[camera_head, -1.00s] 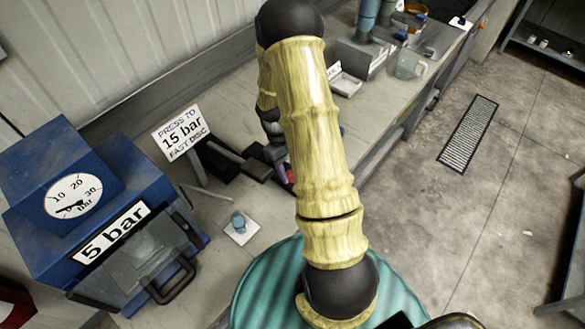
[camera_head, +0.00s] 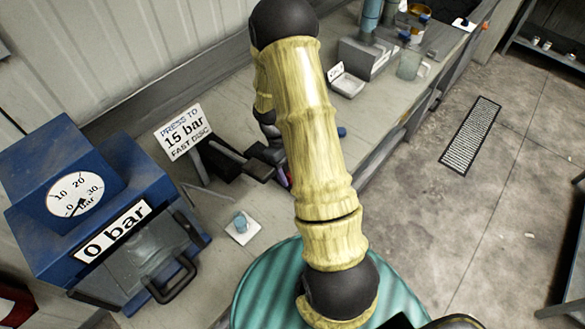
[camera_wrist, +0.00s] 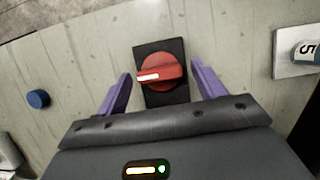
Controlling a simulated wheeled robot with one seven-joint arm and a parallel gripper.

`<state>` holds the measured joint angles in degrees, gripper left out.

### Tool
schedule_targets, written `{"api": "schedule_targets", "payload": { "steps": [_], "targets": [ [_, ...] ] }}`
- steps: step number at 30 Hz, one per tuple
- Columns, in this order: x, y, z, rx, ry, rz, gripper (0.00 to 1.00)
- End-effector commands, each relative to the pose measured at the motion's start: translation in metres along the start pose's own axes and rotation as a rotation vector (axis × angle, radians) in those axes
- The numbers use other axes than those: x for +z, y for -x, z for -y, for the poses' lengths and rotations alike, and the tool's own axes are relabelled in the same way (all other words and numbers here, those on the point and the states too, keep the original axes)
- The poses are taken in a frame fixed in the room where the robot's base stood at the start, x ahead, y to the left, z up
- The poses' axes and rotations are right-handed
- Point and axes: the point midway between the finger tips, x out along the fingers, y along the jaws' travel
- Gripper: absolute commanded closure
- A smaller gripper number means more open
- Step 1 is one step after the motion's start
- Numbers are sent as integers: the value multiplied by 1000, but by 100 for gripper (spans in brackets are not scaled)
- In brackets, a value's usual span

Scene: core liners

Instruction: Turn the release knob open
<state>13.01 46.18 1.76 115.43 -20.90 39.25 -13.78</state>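The release knob (camera_wrist: 160,74) is red with a white pointer mark pointing left, on a black plate (camera_wrist: 158,47), in the wrist view. My gripper (camera_wrist: 161,80) has its two purple fingers apart, one on each side of the knob, with visible gaps between fingers and knob. In the head view my arm mostly hides the gripper and knob. The blue press (camera_head: 50,160) stands at the left with a round dial (camera_head: 75,195) and a display (camera_head: 112,231) reading 0 bar.
A sign (camera_head: 183,131) reads "PRESS TO 15 bar FAST DISC". A small pale pad (camera_head: 242,231) with a blue piece lies on the bench. A blue round cap (camera_wrist: 38,99) lies left of the knob. A teal round surface (camera_head: 260,283) is at the front.

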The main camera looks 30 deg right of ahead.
Motion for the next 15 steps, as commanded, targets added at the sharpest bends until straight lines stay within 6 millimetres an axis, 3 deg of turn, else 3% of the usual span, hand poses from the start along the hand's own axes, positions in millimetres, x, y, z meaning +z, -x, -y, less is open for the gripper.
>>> {"api": "schedule_targets", "payload": {
  "steps": [8, 15],
  "targets": [
    [0, 1, 1, -1, 0, 4, 31],
    [0, 25, 0, 1, 0, 1, 31]
  ]
}}
